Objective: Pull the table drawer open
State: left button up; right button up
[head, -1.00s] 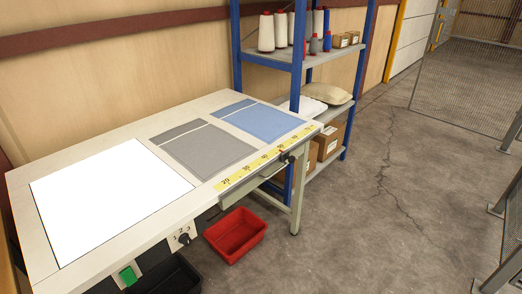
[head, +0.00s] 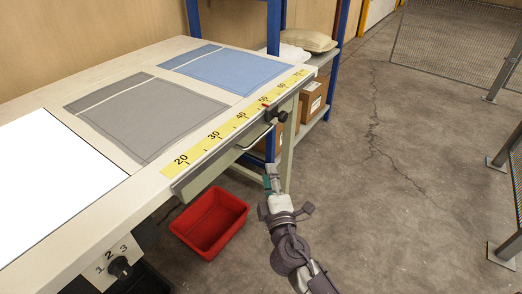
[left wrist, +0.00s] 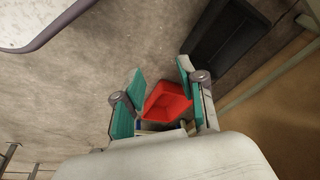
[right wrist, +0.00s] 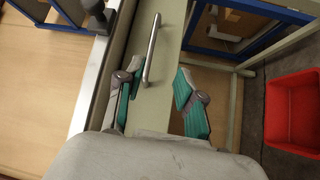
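The table drawer (head: 222,163) sits under the tabletop's front edge, below the yellow ruler, and looks closed. Its metal bar handle (head: 257,139) also shows in the right wrist view (right wrist: 152,48), lying ahead of the fingertips and in line with the gap between them. My right gripper (head: 271,178) is in front of and below the handle, apart from it. In the right wrist view its teal-padded fingers (right wrist: 157,75) are spread with nothing between them. My left gripper (left wrist: 160,82) shows only in the left wrist view, fingers apart and empty, with the floor beyond.
A red bin (head: 212,222) stands on the floor below the drawer. A dark knob (head: 278,116) sticks out from the ruler rail above the handle. A numbered dial (head: 119,266) is on the table front at left.

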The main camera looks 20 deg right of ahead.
aim_at(261, 135)
pick_arm(q)
jog(key=shift+w+f, duration=0.15)
jog(key=shift+f, duration=0.1)
pick_arm(e)
jog(key=shift+w+d+r, duration=0.3)
jog(key=shift+w+r, duration=0.2)
jog(key=shift+w, duration=1.8)
jog(key=shift+w+d+r, duration=0.3)
jog(key=shift+w+r, duration=0.15)
jog(key=shift+w, duration=1.8)
jog(key=shift+w+d+r, duration=0.3)
jog(key=shift+w+r, duration=0.2)
jog(key=shift+w, duration=1.8)
jog(key=shift+c, duration=0.3)
grip_shut()
